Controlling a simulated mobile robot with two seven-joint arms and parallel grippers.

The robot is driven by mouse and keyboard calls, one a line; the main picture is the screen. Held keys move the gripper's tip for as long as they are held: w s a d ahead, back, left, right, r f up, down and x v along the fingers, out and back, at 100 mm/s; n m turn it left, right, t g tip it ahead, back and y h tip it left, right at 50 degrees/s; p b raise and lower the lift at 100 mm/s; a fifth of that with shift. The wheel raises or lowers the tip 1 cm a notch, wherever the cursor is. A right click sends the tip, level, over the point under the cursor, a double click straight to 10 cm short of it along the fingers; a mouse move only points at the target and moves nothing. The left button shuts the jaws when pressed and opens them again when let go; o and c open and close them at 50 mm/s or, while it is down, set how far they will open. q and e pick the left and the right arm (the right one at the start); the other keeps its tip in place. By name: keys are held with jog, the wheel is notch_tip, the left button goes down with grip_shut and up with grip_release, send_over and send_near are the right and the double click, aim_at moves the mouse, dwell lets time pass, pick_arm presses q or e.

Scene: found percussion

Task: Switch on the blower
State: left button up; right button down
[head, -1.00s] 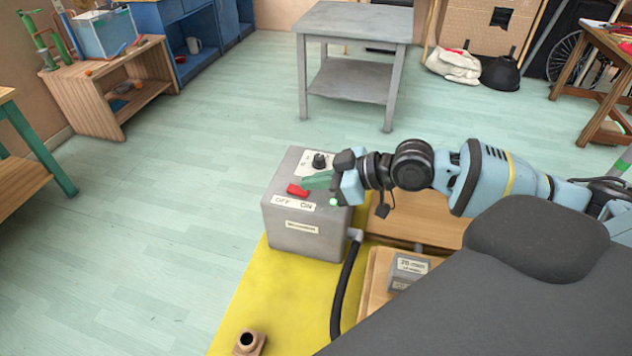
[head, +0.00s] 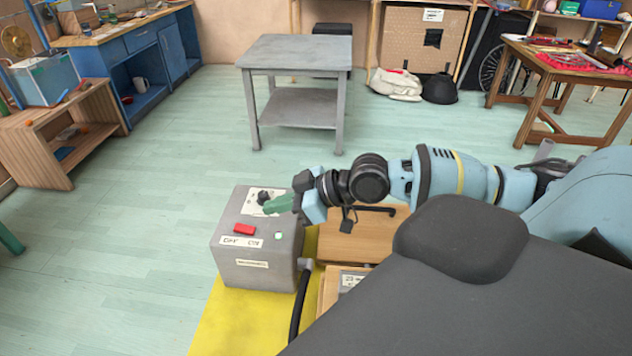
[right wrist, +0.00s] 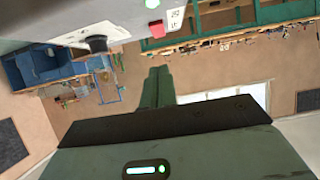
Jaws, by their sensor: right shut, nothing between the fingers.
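The blower box (head: 255,262) is grey and stands on a yellow surface in the head view. Its sloped top has a red rocker switch (head: 244,229) above an OFF/ON label, a black knob (head: 264,198) and a small lamp (head: 278,236) that glows pale green. My right gripper (head: 267,208) is shut and empty, its green fingers close to the knob and behind the switch, apart from the switch. In the right wrist view the red switch (right wrist: 156,29), the knob (right wrist: 95,44) and the bright lamp (right wrist: 152,4) show above the fingers (right wrist: 158,72). My left gripper is out of view.
A black hose (head: 302,300) leaves the box's right side. Wooden boards (head: 350,240) lie right of it, under my right arm. A grey table (head: 298,52) stands behind, with open floor between. A wooden shelf unit (head: 40,140) stands at the left.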

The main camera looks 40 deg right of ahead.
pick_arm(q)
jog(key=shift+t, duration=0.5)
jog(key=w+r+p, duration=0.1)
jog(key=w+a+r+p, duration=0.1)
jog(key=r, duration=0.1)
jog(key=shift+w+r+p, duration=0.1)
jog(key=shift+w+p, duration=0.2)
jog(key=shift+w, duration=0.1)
pick_arm(e)
jog(key=s+d, duration=0.4)
jog(key=s, duration=0.1)
jog(key=shift+d+r, duration=0.15)
jog(key=shift+r, duration=0.1)
jog(key=shift+s+f, duration=0.1)
